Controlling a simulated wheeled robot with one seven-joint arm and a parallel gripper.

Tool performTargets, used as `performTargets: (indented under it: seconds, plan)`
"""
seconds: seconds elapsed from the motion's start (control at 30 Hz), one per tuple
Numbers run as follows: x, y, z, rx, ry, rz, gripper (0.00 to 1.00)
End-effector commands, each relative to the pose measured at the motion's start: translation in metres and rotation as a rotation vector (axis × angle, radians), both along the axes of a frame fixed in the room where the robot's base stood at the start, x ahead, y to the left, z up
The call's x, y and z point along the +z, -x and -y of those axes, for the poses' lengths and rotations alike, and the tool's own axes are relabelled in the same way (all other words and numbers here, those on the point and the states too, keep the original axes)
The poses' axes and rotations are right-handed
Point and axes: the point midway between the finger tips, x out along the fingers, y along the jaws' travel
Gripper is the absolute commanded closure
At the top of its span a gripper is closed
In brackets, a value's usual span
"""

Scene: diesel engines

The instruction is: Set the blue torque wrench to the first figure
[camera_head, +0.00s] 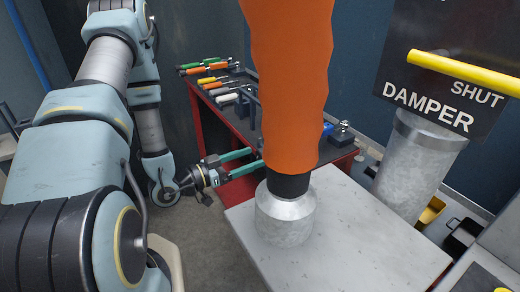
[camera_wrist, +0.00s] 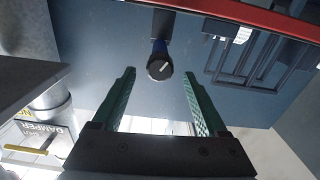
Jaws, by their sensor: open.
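My gripper (camera_head: 254,159) has two green fingers and is open and empty in the head view, pointing right at the near side of the red bench. In the wrist view my gripper (camera_wrist: 159,74) shows its fingers spread wide. The blue torque wrench (camera_wrist: 160,48) appears there nearly end-on, with a dark round end bearing a pale mark. That end lies between and just past the fingertips, touching neither as far as I can see. A small blue part (camera_head: 327,129), possibly the wrench, shows right of the orange column in the head view. Any figures are too small to read.
The red bench (camera_head: 216,130) holds several coloured-handled tools (camera_head: 208,80). A thick orange column (camera_head: 288,80) on a metal collar hides the bench's middle. A pale block top (camera_head: 340,235) lies in front. A DAMPER sign (camera_head: 428,108) with a yellow bar (camera_head: 465,73) stands right.

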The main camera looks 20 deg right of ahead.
Motion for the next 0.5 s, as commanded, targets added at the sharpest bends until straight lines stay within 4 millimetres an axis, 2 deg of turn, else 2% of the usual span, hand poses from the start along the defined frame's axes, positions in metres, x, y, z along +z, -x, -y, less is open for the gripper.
performTargets:
  seconds: [0.03,0.2,0.5]
  plan:
    - [0.004,0.000,0.010,-0.003,0.002,-0.002,0.24]
    - [0.002,-0.005,0.029,-0.001,0.001,-0.001,0.24]
    - [0.000,-0.007,0.038,0.000,-0.001,-0.002,0.24]
